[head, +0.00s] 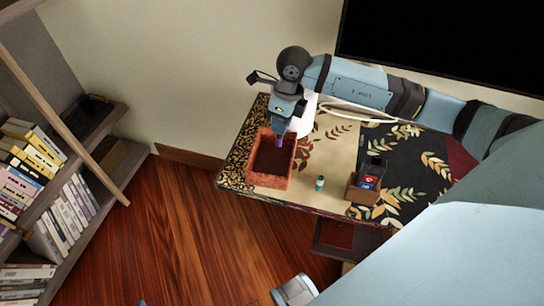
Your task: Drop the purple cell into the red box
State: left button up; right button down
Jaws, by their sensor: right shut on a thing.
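The red box (255,178) is open-topped and stands at the left end of the table, near its front edge. My right gripper (280,134) points down over the far part of the box. It is shut on the purple cell (280,142), which shows as a small purple piece below the fingertips, over the dark opening of the box. The gripper hides the cell's upper part.
A teal cell (319,183) stands right of the box on the patterned table (330,150). A small brown holder (362,194) with dark and red items stands farther right. A white object (304,120) is partly behind my right arm. Bookshelves (50,195) fill the left.

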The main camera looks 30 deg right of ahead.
pick_arm(q)
jog(key=shift+f, duration=0.15)
pick_arm(e)
jog(key=c, duration=1)
grip_release()
pick_arm(q)
jog(key=shift+d, duration=0.1)
jog(key=shift+s+p, duration=0.1)
jog(key=shift+p, duration=0.45)
pick_arm(e)
notch_tip(320, 180, up, 14)
jog(key=d, duration=0.2)
jog(key=shift+d+f, duration=0.15)
jog(key=shift+f, duration=0.05)
pick_arm(q)
jog(key=shift+r, duration=0.2)
